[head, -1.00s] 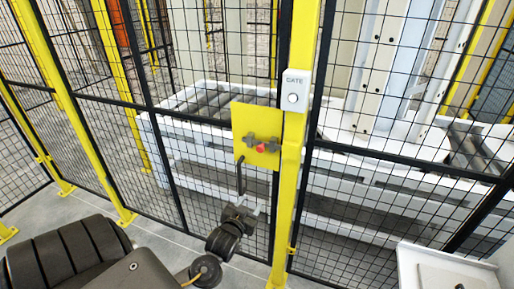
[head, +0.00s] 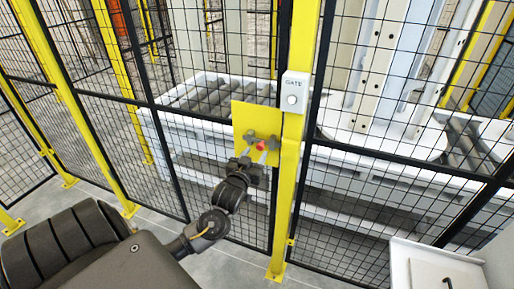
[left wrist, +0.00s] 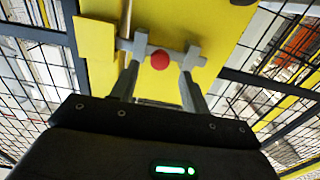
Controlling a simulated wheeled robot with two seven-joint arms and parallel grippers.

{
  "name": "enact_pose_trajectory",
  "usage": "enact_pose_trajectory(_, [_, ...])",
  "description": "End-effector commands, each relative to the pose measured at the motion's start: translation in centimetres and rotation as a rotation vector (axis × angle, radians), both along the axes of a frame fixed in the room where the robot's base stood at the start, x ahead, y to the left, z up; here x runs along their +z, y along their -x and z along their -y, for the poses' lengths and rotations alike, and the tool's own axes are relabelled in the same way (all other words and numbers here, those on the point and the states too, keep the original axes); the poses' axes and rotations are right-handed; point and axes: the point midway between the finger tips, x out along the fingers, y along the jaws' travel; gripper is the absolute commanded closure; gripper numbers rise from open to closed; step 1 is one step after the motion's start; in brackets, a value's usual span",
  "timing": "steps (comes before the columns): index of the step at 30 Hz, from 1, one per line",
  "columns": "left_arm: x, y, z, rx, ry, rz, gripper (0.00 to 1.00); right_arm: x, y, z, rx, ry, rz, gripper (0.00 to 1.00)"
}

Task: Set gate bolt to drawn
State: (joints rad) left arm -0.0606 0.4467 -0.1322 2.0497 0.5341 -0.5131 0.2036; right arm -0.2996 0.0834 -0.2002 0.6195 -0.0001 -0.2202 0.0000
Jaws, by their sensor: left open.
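The gate bolt is a grey bar with a red knob (head: 260,146), mounted on a yellow plate (head: 243,117) on the mesh gate. In the left wrist view the red knob (left wrist: 160,60) sits at the middle of the grey bar. My left gripper (head: 257,160) is just below the bolt. In the left wrist view its two fingers (left wrist: 160,75) are apart, one on each side of the knob, with their tips near the bar. I cannot tell whether the fingers touch the bar. The knob is not gripped. My right gripper is not in view.
A yellow post (head: 295,180) stands right of the plate and carries a white GATE button box (head: 295,92). Black mesh fencing surrounds the gate. A white conveyor frame (head: 360,190) lies behind it. A white cabinet (head: 435,262) stands at the lower right.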

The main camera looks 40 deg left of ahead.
Motion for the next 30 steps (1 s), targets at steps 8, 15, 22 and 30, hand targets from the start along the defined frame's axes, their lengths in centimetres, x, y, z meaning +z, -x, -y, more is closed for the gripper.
enact_pose_trajectory(8, [0.0, -2.6, -0.9, -0.001, 0.000, 0.000, 0.54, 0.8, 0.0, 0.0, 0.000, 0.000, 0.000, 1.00])
enact_pose_trajectory(15, [0.0, -2.8, -0.9, -0.001, 0.000, 0.000, 0.54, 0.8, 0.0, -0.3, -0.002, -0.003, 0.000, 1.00])
enact_pose_trajectory(22, [-0.1, -2.7, -0.9, 0.000, 0.000, 0.000, 0.75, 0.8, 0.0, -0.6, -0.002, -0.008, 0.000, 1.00])
enact_pose_trajectory(30, [-0.1, -2.7, -0.9, 0.000, 0.000, -0.001, 1.00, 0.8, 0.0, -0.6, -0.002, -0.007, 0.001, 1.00])
